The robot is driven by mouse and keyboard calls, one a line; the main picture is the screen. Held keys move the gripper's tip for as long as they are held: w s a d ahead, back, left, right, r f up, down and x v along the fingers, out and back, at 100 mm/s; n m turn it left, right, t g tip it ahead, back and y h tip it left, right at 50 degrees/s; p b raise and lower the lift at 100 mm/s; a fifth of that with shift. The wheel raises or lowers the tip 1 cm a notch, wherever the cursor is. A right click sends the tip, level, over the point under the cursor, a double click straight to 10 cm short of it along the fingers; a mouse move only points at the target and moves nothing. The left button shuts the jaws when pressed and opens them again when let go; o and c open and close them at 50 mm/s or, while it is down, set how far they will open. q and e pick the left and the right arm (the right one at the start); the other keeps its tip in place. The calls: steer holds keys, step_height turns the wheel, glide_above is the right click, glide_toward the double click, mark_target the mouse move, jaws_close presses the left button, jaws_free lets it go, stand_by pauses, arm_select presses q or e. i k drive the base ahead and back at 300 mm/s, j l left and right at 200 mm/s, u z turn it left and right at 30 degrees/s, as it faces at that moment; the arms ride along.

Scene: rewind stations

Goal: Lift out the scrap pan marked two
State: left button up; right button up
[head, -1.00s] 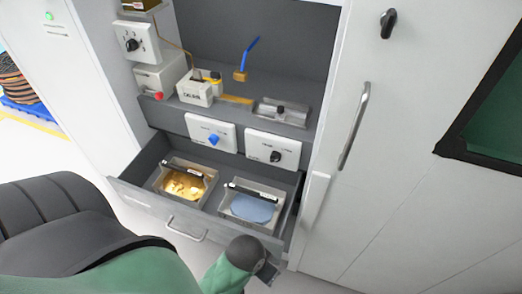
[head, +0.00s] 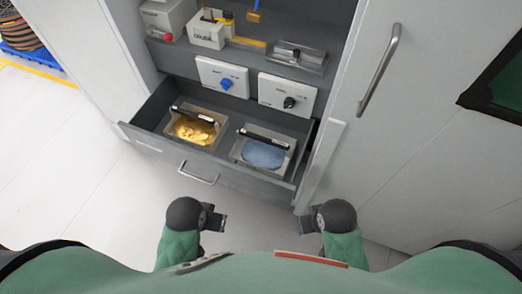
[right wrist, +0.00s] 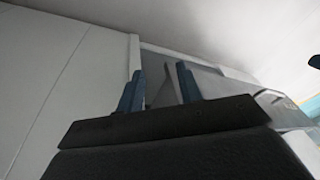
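Two grey scrap pans with black handle bars stand side by side in the open drawer (head: 150,143). The left pan (head: 170,137) holds gold-coloured scrap (head: 195,131). The right pan (head: 237,155) holds a blue sheet-like scrap (head: 263,154). Small labels sit at their handles, too small to read, so I cannot tell which is marked two. My left gripper (head: 220,220) is in front of the drawer, apart from it; its fingers are not clear. My right gripper (head: 303,218) is near the drawer's right front corner. In the right wrist view (right wrist: 158,82) its fingers are apart and empty.
Above the drawer are two white panels with a blue knob (head: 226,84) and a black knob (head: 289,102). A shelf (head: 180,50) holds several devices. A cabinet door with a long handle (head: 380,70) is at right.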

mark_target(270, 152)
steer(key=k+j+u, duration=0.2)
steer(key=k+j, duration=0.15)
steer(key=k, duration=0.2)
steer(key=k+j+u, duration=0.2)
steer(key=k+j, duration=0.25)
steer(key=k, duration=0.1)
